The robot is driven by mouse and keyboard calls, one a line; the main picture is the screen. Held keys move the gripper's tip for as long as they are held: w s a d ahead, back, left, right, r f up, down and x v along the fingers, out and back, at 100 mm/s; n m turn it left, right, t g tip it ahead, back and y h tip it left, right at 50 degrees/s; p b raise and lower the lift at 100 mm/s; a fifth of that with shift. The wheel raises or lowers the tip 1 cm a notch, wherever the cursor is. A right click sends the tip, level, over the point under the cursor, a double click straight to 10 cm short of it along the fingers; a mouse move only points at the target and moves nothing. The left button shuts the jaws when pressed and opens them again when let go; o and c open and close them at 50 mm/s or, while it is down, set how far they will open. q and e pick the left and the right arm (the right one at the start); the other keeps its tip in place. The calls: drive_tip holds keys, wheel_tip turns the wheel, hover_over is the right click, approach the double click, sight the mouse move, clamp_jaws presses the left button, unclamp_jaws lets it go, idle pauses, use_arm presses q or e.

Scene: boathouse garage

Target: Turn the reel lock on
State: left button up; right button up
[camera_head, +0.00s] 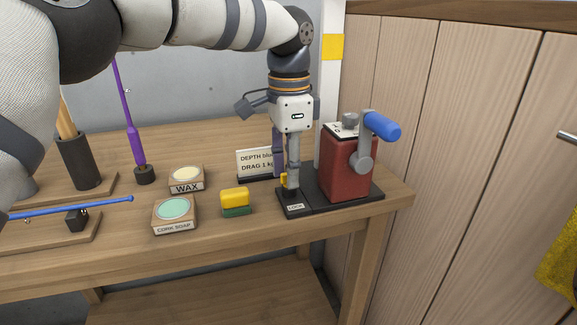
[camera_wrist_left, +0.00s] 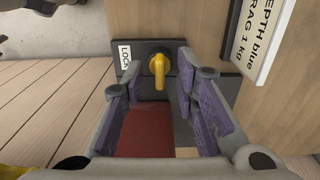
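The reel lock is a small yellow lever (camera_head: 284,180) on the front left part of a black base plate (camera_head: 331,201), beside a white LOCK label (camera_head: 295,207). In the left wrist view the yellow lever (camera_wrist_left: 158,66) stands out from its round dark mount near the fingertips, and the LOCK label (camera_wrist_left: 125,56) is left of it. My left gripper (camera_head: 287,178) points down over the lever. In the wrist view its purple-padded fingers (camera_wrist_left: 159,82) are apart, with the lever seen in the gap; contact cannot be told. My right gripper is not in view.
A red reel box (camera_head: 347,167) with a blue handle (camera_head: 382,126) stands just right of the lock. A DEPTH/DRAG sign (camera_head: 256,161) is behind left. A yellow-green sponge (camera_head: 236,201), wax tin (camera_head: 187,178) and cork soap tin (camera_head: 173,213) sit left on the wooden bench (camera_head: 255,244).

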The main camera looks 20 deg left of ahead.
use_arm(q)
clamp_jaws()
drive_tip(key=n, duration=0.3)
drive_tip(key=shift+r+p, duration=0.15)
drive_tip(key=shift+p, duration=0.2)
drive_tip(key=n, duration=0.3)
drive_tip(key=shift+n, duration=0.3)
drive_tip(key=n, duration=0.5)
drive_tip(key=shift+n, duration=0.3)
drive_tip(key=n, duration=0.5)
drive_tip(key=shift+f+n, duration=0.2)
drive_tip(key=shift+n, duration=0.2)
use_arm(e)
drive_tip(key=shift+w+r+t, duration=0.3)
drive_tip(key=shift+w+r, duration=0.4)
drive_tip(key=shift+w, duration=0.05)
